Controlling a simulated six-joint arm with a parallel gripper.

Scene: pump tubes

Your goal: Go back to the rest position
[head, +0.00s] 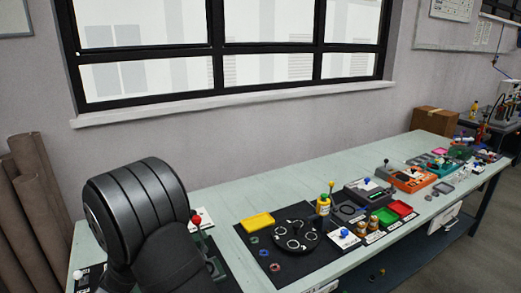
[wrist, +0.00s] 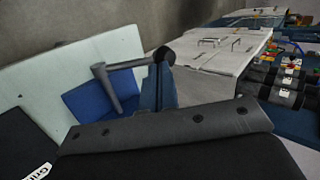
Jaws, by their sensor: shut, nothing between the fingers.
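My dark arm (head: 140,215) stands at the lower left in the head view, over the left end of the pale green table (head: 215,205). My gripper does not show there. No pump tube can be made out for certain in either view.
A black mat (head: 310,262) with a round dark plate and a yellow tray (head: 257,222) lies mid-table. Small stations with coloured trays line the table to the right. A cardboard box (head: 434,121) stands at the back. Brown rolls (head: 35,185) lean at the left wall.

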